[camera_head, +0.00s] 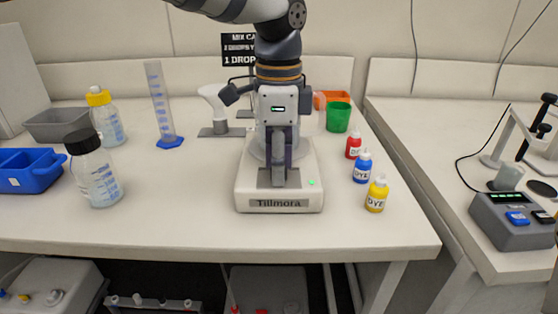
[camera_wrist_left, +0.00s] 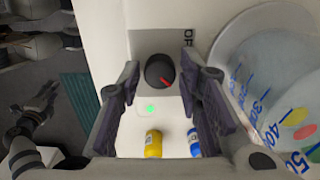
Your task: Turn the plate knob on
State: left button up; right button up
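The Tillmora plate device (camera_head: 243,195) stands near the table's front edge, with a green light lit on its front right. Its black round knob (camera_wrist_left: 160,70) with a red pointer mark sits on a grey panel in the left wrist view. My left gripper (camera_head: 278,178) points down over the front of the device and hides the knob in the head view. In the left wrist view its fingers (camera_wrist_left: 160,88) are apart, one on each side of the knob, with visible gaps. A dark gripper, apparently my right one (camera_wrist_left: 38,112), shows at the left of that view; its opening is unclear.
A clear graduated beaker (camera_wrist_left: 275,75) stands on the device beside the knob. Red (camera_head: 353,146), blue (camera_head: 362,168) and yellow (camera_head: 377,196) dye bottles stand to the right. A black-capped bottle (camera_head: 98,180) and a blue tray (camera_head: 28,182) are at left. The table front left of the device is clear.

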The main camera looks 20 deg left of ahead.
pick_arm(q)
notch_tip(320, 180, up, 12)
dwell(0.6)
